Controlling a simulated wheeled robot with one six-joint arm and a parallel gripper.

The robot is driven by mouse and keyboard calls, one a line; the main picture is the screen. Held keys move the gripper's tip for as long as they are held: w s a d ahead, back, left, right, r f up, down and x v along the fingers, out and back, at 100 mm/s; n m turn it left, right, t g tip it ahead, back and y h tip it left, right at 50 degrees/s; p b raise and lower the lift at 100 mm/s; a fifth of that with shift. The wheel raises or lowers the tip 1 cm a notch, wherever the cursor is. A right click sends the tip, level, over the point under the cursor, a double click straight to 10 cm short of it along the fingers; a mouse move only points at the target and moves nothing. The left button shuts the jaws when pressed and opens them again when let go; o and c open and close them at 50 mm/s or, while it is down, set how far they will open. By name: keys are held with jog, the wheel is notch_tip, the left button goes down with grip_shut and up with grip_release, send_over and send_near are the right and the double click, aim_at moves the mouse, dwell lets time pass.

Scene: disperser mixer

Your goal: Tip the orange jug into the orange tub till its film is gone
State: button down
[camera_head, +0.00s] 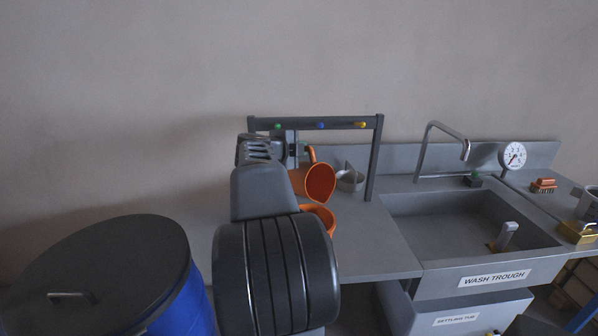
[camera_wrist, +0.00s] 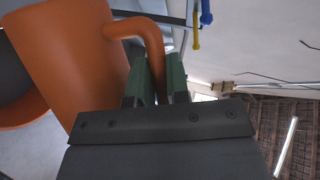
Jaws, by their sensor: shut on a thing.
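The orange jug (camera_head: 314,180) is tilted, its open mouth facing right and towards the head camera. The inside of its mouth looks plain orange, and I cannot make out any film. The orange tub (camera_head: 321,215) stands on the bench below the jug, mostly hidden behind my arm. My gripper (camera_wrist: 160,82) is shut on the jug's handle in the wrist view, where the jug (camera_wrist: 70,55) fills the upper left. In the head view my gripper (camera_head: 293,150) is partly hidden by my wrist.
A dark rack frame (camera_head: 374,160) with coloured knobs stands over the bench. A metal scoop-like cup (camera_head: 350,179) is right of the jug. The wash trough (camera_head: 470,225) with its tap is further right. A blue drum (camera_head: 165,305) with a dark lid (camera_head: 100,270) stands at left.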

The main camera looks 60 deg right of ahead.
jog(key=shift+f, duration=0.5)
jog(key=r+p, duration=0.1)
jog(key=p, duration=0.1)
jog(key=shift+n+p, duration=0.3)
jog(key=shift+n, duration=0.1)
jog(key=r+n+g+y+p, duration=0.1)
jog(key=p, duration=0.3)
jog(key=shift+n, duration=0.3)
jog(key=n+g+p, duration=0.1)
jog(key=p, duration=0.1)
jog(key=n+g+y+p, duration=0.1)
jog(key=p, duration=0.2)
jog(key=shift+r+n, duration=0.3)
jog(key=shift+r, duration=0.1)
jog(key=n+g+p, duration=0.1)
jog(key=p, duration=0.5)
jog(key=n+g+y+p, duration=0.1)
jog(key=p, duration=0.5)
jog(key=shift+r+n+p, duration=0.3)
jog(key=shift+r, duration=0.05)
jog(key=n+g+p, duration=0.1)
jog(key=p, duration=0.2)
jog(key=shift+f+n+g+p, duration=0.1)
jog(key=shift+n+g+p, duration=0.2)
jog(key=shift+n, duration=0.1)
jog(key=shift+w, duration=0.1)
